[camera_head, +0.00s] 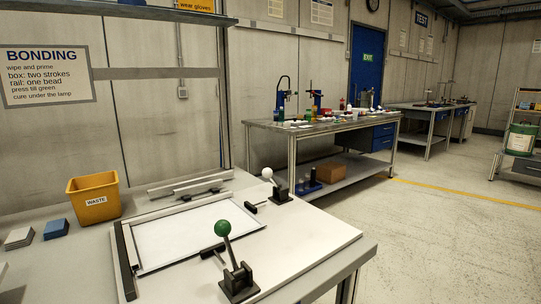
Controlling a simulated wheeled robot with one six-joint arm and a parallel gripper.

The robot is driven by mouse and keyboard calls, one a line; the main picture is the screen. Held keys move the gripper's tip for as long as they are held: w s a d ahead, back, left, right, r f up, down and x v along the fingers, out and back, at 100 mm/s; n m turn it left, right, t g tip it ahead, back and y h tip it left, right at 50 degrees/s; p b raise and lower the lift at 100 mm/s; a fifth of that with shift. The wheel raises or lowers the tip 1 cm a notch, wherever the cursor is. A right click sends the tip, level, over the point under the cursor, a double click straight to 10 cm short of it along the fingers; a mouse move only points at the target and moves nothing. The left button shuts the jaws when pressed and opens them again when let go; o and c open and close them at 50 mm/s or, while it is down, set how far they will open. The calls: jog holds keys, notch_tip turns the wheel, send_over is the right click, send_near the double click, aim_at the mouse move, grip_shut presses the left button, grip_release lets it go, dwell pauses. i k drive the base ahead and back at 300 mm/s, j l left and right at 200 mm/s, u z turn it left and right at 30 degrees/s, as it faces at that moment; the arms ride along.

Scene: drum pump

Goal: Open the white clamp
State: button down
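The white clamp (281,194) stands on the white bench board at the far right corner of a framed panel. It has a dark base and a short lever with a white ball knob that leans up and left. A dark pad or arm lies beside it, toward the panel. I cannot tell whether this clamp presses on the frame. A similar clamp with a green ball knob, the green clamp (239,282), stands nearer, at the near right corner, its lever also leaning up and left. My gripper is not in view.
A white panel (185,235) in dark rails lies between the clamps and a yellow WASTE bin (94,198). Metal rails (190,184) lie behind the panel. Blue and grey blocks (56,229) sit at the left. The board's right side is clear. Another workbench (340,127) stands behind.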

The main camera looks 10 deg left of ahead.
aim_at(267, 174)
jog(key=i, duration=0.9)
jog(key=u, duration=0.5)
